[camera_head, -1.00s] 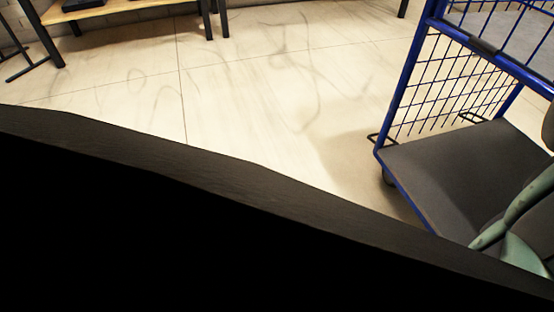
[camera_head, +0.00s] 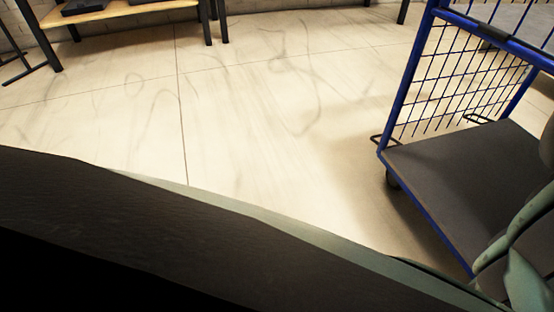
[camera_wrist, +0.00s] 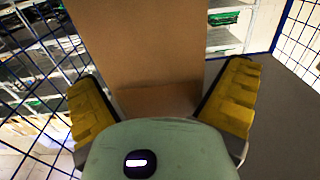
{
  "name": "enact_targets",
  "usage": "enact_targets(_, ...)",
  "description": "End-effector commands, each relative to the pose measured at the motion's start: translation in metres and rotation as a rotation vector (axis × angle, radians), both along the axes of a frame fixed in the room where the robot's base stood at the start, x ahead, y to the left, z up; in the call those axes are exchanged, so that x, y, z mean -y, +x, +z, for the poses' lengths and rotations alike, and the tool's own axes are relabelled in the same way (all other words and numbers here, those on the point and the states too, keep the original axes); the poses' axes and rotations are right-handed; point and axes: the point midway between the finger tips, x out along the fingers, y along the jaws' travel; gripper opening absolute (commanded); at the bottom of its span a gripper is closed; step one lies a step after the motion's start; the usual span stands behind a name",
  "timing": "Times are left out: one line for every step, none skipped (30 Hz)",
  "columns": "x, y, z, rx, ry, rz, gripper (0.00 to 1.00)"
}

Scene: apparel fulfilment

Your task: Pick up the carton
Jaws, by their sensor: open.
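A brown cardboard carton (camera_wrist: 140,45) fills the upper middle of the wrist view, close in front of my gripper. My gripper (camera_wrist: 165,98) has two yellow-padded fingers spread apart, one on each side of the carton's near, lower end. The left finger (camera_wrist: 90,108) and the right finger (camera_wrist: 232,98) look open; whether either touches the carton I cannot tell. The palm hides part of the carton's bottom edge. The carton does not show in the head view.
A blue wire-mesh trolley (camera_head: 411,75) with a dark grey deck (camera_head: 455,170) stands at the right in the head view. A wooden-topped bench (camera_head: 125,14) is at the upper left. Pale floor (camera_head: 270,130) lies clear between them. Shelving (camera_wrist: 45,55) shows behind the mesh in the wrist view.

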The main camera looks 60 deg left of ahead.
Motion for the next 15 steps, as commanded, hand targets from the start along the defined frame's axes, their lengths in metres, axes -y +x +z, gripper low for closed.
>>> enact_targets(-0.0003, -0.0001, 0.0005, -0.001, 0.000, 0.001, 0.99)
enact_targets(-0.0004, -0.0002, 0.0006, -0.001, 0.000, 0.001, 0.99)
enact_targets(-0.0005, -0.0004, 0.0006, -0.001, 0.000, 0.001, 0.99)
enact_targets(-0.0006, -0.0003, 0.0006, -0.001, 0.000, 0.001, 0.99)
enact_targets(-0.0006, -0.0003, 0.0007, -0.001, 0.000, 0.001, 0.96)
enact_targets(-0.0006, -0.0003, 0.0007, -0.001, 0.000, 0.001, 0.92)
enact_targets(-0.0006, -0.0003, 0.0007, 0.000, 0.000, 0.001, 0.88)
enact_targets(-0.0007, -0.0003, 0.0007, 0.000, 0.000, 0.001, 0.85)
enact_targets(-0.0007, -0.0003, 0.0008, 0.000, 0.000, 0.001, 0.81)
enact_targets(-0.0007, -0.0003, 0.0008, 0.000, 0.000, 0.001, 0.78)
enact_targets(-0.0007, -0.0003, 0.0008, 0.000, 0.000, 0.001, 0.75)
enact_targets(-0.0008, -0.0003, 0.0009, 0.000, 0.000, 0.002, 0.71)
enact_targets(-0.0008, -0.0003, 0.0009, 0.000, 0.000, 0.002, 0.68)
enact_targets(-0.0008, -0.0003, 0.0009, 0.001, 0.000, 0.002, 0.65)
enact_targets(-0.0008, -0.0003, 0.0010, 0.001, 0.000, 0.002, 0.61)
